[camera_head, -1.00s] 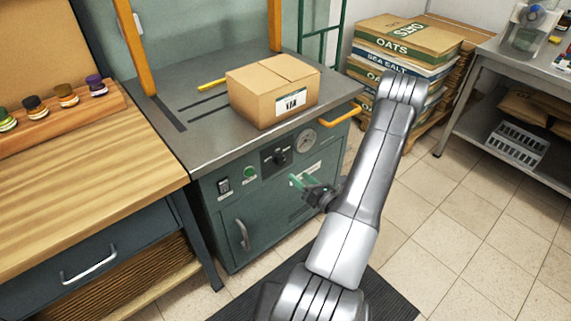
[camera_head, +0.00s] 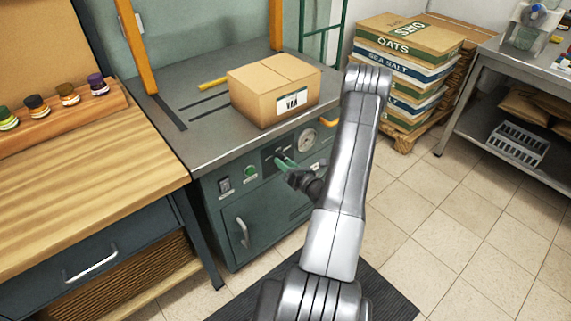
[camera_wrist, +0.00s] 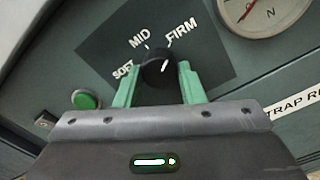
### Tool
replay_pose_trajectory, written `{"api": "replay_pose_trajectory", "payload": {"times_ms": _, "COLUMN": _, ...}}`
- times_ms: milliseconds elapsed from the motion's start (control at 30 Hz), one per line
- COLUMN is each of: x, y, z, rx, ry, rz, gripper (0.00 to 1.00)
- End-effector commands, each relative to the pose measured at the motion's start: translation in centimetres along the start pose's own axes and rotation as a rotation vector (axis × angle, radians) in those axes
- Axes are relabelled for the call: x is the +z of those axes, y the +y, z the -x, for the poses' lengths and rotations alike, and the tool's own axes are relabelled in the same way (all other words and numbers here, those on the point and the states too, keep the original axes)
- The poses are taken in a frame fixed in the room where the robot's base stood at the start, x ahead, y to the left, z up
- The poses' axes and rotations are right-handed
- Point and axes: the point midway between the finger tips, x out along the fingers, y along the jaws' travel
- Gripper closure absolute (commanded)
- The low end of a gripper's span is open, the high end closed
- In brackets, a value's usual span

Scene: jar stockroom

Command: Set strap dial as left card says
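The strap dial is a black round knob (camera_wrist: 158,67) on a dark plate marked SOFT, MID and FIRM. Its white mark tilts up and right, roughly toward FIRM. My gripper (camera_wrist: 159,72) has green fingers, one on each side of the knob, with a small gap showing on both sides.
A green button (camera_wrist: 86,99) and a round gauge (camera_wrist: 262,12) flank the dial. A cardboard box (camera_head: 262,93) labelled VAN sits on the machine top. A wooden bench (camera_head: 90,190) stands left, stacked sacks (camera_head: 400,65) behind right. Tiled floor is clear at right.

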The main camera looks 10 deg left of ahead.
Motion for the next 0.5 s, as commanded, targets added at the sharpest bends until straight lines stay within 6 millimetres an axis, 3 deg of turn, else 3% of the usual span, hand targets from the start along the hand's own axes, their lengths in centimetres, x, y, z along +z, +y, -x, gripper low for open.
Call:
{"api": "replay_pose_trajectory", "payload": {"times_ms": 33, "x": 0.0, "y": 0.0, "z": 0.01, "rx": 0.0, "ry": 0.0, "rz": 0.0, "gripper": 0.75}}
{"api": "replay_pose_trajectory", "payload": {"times_ms": 100, "x": 0.0, "y": 0.0, "z": 0.02, "rx": 0.0, "ry": 0.0, "rz": 0.0, "gripper": 0.88}}
{"api": "replay_pose_trajectory", "payload": {"times_ms": 500, "x": -0.25, "y": -0.17, "z": 0.03, "rx": 0.0, "ry": 0.0, "rz": 0.068, "gripper": 0.88}}
